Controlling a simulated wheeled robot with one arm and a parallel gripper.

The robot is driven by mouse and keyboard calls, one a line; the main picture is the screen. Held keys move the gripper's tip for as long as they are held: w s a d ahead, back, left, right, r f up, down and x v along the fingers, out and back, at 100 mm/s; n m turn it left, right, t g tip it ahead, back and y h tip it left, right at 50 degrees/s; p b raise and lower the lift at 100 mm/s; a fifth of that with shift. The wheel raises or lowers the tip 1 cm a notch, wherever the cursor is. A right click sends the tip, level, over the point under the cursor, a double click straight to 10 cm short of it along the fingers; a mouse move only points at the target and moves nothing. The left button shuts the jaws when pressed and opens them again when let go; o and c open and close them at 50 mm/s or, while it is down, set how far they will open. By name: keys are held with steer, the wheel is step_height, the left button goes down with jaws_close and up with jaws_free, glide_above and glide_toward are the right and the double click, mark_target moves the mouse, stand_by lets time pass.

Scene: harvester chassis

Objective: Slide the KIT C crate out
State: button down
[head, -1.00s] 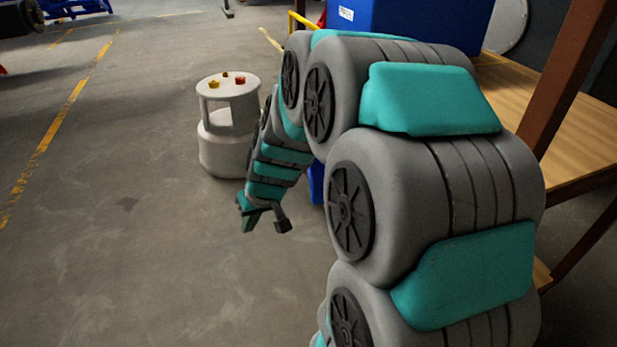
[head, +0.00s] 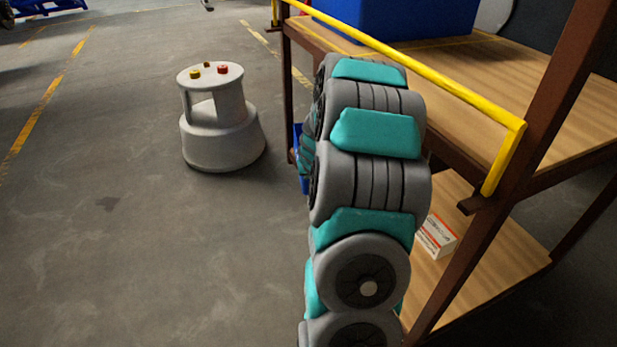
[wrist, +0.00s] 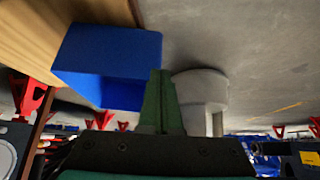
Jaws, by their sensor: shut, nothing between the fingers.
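In the wrist view a blue crate (wrist: 112,58) sits at the edge of a wooden shelf, its body reaching out past the edge. My gripper (wrist: 162,85) shows there with its green fingers shut and empty, at the crate's right edge in the picture; I cannot tell whether they touch it. In the head view a sliver of a blue crate (head: 299,160) shows low beside the rack post, mostly hidden by my arm. A larger blue crate (head: 400,16) stands on the upper shelf. No KIT C label is readable. My gripper is hidden in the head view.
A brown-framed rack with a wooden upper shelf (head: 540,110) and a yellow rail (head: 410,66) stands right of my arm. A small white box (head: 437,236) lies on its lower shelf. A white round step stool (head: 222,125) stands left.

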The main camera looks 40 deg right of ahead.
steer(key=w+d, duration=0.1)
steer(key=w, duration=0.1)
steer(key=w+d+f, duration=0.1)
steer(key=w, duration=0.2)
steer(key=w+d, duration=0.2)
steer(key=shift+w+f, duration=0.2)
steer(key=shift+w, duration=0.2)
steer(key=shift+s+f, duration=0.1)
steer(key=shift+f, duration=0.05)
steer(key=shift+s+a+f+b, duration=0.2)
steer(key=shift+s+b, duration=0.1)
steer(key=shift+b, duration=0.15)
steer(key=shift+s+a+r+b, duration=0.1)
steer(key=shift+s+a+b, duration=0.15)
steer(key=shift+s, duration=0.15)
steer(key=shift+s+a+r+b, duration=0.1)
steer(key=shift+s+b, duration=0.15)
steer(key=shift+s, duration=0.15)
